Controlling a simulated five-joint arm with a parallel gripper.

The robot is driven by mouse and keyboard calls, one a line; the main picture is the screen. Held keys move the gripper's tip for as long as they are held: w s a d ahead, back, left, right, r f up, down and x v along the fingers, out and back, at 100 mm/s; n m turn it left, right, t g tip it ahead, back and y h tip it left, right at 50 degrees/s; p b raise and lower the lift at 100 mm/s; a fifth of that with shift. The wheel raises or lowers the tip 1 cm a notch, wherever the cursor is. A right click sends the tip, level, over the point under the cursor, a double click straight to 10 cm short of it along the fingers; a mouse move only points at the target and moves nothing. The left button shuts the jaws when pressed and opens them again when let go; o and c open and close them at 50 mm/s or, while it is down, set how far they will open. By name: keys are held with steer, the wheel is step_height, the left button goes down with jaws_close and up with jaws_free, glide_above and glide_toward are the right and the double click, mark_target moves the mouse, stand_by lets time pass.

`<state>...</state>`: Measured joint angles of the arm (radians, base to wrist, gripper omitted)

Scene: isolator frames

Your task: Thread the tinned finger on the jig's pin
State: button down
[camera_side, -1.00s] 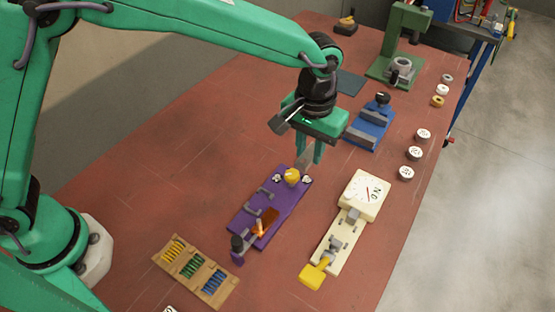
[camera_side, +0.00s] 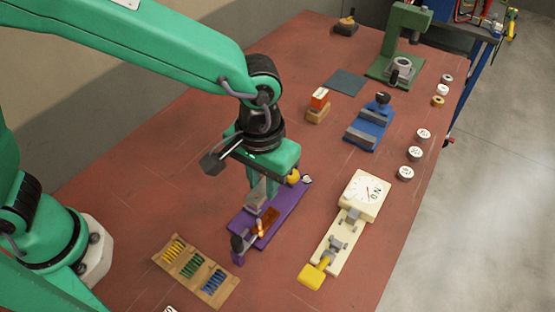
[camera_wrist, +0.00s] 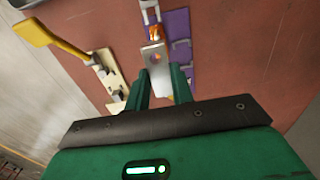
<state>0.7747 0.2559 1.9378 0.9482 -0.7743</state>
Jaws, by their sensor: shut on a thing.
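My gripper (camera_side: 263,190) is shut on the tinned finger (camera_wrist: 155,62), a flat silvery plate with a round hole near its far end. In the side view the plate (camera_side: 256,197) hangs below my fingertips over the purple jig (camera_side: 288,207). My gripper also shows in the wrist view (camera_wrist: 158,88). A copper-orange piece (camera_side: 268,221) sits near the jig's front end and partly shows in the wrist view (camera_wrist: 157,33). I cannot make out the pin clearly, nor whether the plate touches the jig.
Right of the jig is a cream fixture (camera_side: 344,238) with a dial and yellow handle. Behind are a blue vise (camera_side: 369,127), an orange-topped block (camera_side: 318,104) and a green press (camera_side: 401,45). Several white discs line the right edge.

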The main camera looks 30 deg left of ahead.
steer(key=shift+f, duration=0.25)
glide_above(266, 220)
steer(key=shift+f, duration=2.6)
steer(key=shift+f, duration=2.25)
stand_by(0.3)
steer(key=c, duration=1.1)
jaws_free()
steer(key=shift+r, duration=0.1)
steer(key=shift+s+r, duration=0.1)
steer(key=shift+r, duration=3.75)
